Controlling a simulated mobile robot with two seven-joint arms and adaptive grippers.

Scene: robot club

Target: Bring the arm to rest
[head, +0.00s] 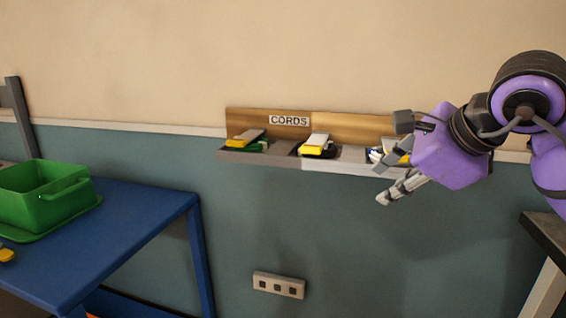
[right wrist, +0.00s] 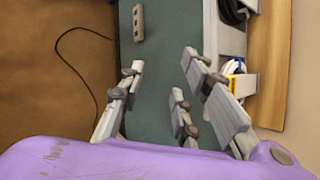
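My right arm comes in from the right in the head view, with a purple wrist. Its gripper (head: 381,185) points left and slightly down, in front of the right end of the wall rack labelled CORDS (head: 356,126). In the right wrist view the fingers of the right gripper (right wrist: 160,75) stand apart, with only the green wall between them. Nothing is held. The gripper covers part of the rack's right end; whether it touches the rack I cannot tell. My left gripper is in neither view.
The rack's trays hold yellow-ended items (head: 247,138) and (head: 316,144). A wall socket strip (head: 278,285) is below. A blue table (head: 130,215) with a green bin (head: 48,197) stands at left. A dark-topped table edge (head: 546,236) is at lower right. A black cord (right wrist: 88,58) shows in the wrist view.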

